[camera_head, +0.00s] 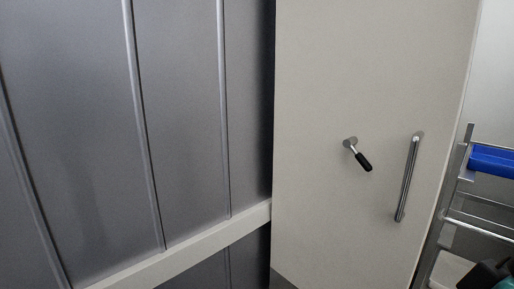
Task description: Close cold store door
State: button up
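The cold store door (330,80) is a tall, flat, off-white panel filling the middle right of the head view. A vertical metal bar handle (407,178) is fixed near its right edge. Left of the bar, a small metal lever with a black grip (363,161) points down to the right. The door's right edge runs down at a slant, with a rack showing beyond it. I cannot tell how far the door stands open. My gripper is not clearly seen in this view, and nothing is seen touching the door or its handle.
A grey ribbed panel wall (180,110) fills the left, with a pale horizontal rail (190,253) low across it. At the right stands a metal rack (457,185) holding a blue bin (493,160). A dark and teal object (488,275) is cut off at the bottom right corner.

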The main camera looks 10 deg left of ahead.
aim_at(392, 76)
jog(key=u, duration=1.25)
jog(key=k, duration=0.6)
jog(key=z, duration=1.15)
jog(key=i, duration=0.5)
